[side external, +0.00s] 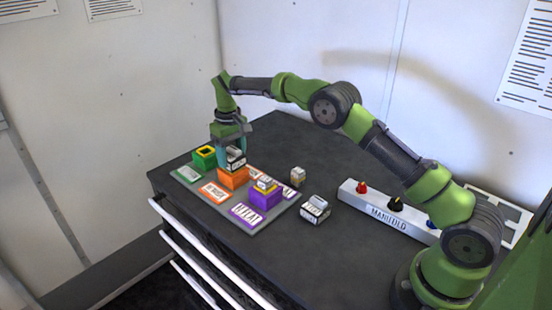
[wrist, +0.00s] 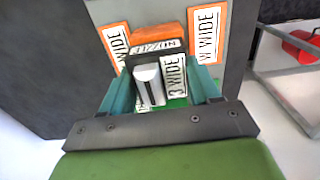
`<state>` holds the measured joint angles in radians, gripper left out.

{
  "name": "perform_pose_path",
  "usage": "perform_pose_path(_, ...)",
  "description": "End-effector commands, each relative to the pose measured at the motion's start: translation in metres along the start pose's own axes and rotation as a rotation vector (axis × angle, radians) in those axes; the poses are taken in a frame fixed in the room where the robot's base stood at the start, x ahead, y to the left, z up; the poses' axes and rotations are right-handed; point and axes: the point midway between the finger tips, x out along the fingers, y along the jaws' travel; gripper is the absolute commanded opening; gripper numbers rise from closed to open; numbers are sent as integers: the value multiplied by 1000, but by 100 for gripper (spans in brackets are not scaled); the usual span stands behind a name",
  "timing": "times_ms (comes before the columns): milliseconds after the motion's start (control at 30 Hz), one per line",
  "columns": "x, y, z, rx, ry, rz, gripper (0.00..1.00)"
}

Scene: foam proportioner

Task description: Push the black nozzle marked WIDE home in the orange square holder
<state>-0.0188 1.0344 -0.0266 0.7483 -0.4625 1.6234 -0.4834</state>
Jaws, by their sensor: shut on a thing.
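The black nozzle with white labels reading WIDE (wrist: 173,75) is between the teal fingers of my gripper (wrist: 162,95) in the wrist view. My gripper (side external: 231,156) is shut on it, pointing down over the orange square holder (side external: 233,179) in the side view. The nozzle (side external: 236,158) stands at the holder's top, roughly upright. The orange holder (wrist: 160,31) shows behind the nozzle in the wrist view. My fingers and the nozzle hide the holder's opening, so I cannot tell how deep the nozzle sits.
A green holder (side external: 204,157) stands left of the orange one, and a purple holder (side external: 265,197) with a nozzle in it stands right. Two loose pieces, a small one (side external: 298,175) and a larger one (side external: 315,209), lie on the dark bench. A manifold (side external: 387,211) with knobs is further right.

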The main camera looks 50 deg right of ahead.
Motion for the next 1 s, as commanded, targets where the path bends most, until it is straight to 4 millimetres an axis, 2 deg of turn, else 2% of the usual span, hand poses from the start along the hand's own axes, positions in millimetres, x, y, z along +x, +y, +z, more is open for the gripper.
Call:
perform_pose_path(900, 9, 0, 0, 0, 1, 1, 29)
perform_pose_path(933, 9, 0, 0, 0, 1, 1, 64)
perform_pose_path(1000, 9, 0, 0, 0, 1, 1, 75)
